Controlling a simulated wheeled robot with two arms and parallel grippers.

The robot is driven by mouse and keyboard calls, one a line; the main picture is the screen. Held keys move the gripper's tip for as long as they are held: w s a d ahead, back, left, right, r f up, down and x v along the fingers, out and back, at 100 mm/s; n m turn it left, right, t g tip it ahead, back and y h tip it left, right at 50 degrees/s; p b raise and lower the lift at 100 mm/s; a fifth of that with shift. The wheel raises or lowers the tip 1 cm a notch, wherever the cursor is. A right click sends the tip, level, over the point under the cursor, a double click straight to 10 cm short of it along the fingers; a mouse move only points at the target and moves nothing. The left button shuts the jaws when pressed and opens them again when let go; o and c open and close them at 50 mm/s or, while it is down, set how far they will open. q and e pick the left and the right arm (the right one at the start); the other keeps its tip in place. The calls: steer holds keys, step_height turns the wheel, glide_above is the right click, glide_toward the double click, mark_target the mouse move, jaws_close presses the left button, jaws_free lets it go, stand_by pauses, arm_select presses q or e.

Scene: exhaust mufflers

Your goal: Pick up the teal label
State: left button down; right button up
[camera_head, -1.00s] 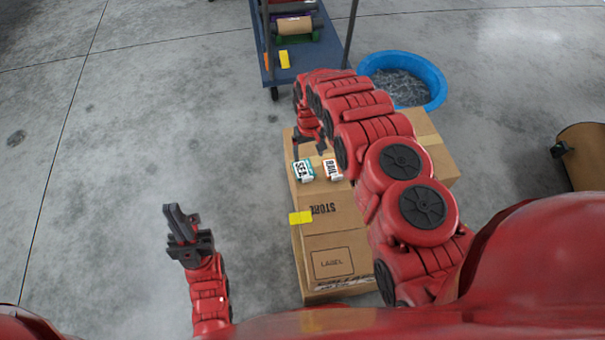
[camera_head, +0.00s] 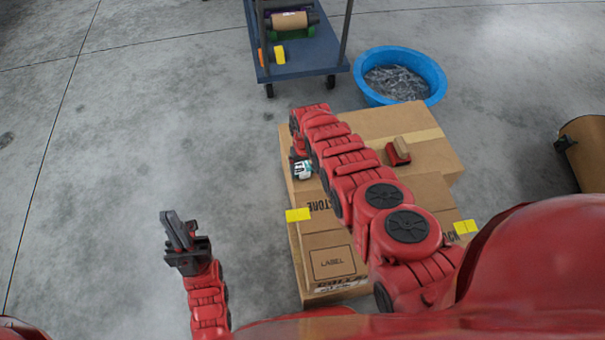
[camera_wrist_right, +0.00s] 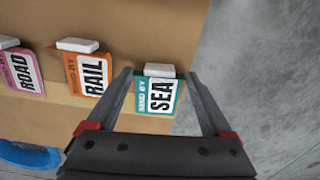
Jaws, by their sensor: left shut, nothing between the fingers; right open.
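The teal label (camera_wrist_right: 157,95) reads "SEA" and lies on a cardboard box (camera_wrist_right: 130,22) near its edge in the right wrist view. My right gripper (camera_wrist_right: 160,77) is open, with its two fingers on either side of the teal label; I cannot tell if they touch it. My left gripper (camera_head: 180,232) is shut and empty, over the floor left of the boxes.
An orange "RAIL" label (camera_wrist_right: 88,73) and a pink "ROAD" label (camera_wrist_right: 20,70) lie beside the teal one. A blue tub (camera_head: 438,77) and a blue cart (camera_head: 302,62) stand behind the boxes. The floor at left is clear.

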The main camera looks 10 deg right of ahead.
steer(key=shift+f+b, duration=0.3)
steer(key=shift+f, duration=0.6)
steer(key=shift+r, duration=0.2)
jaws_close()
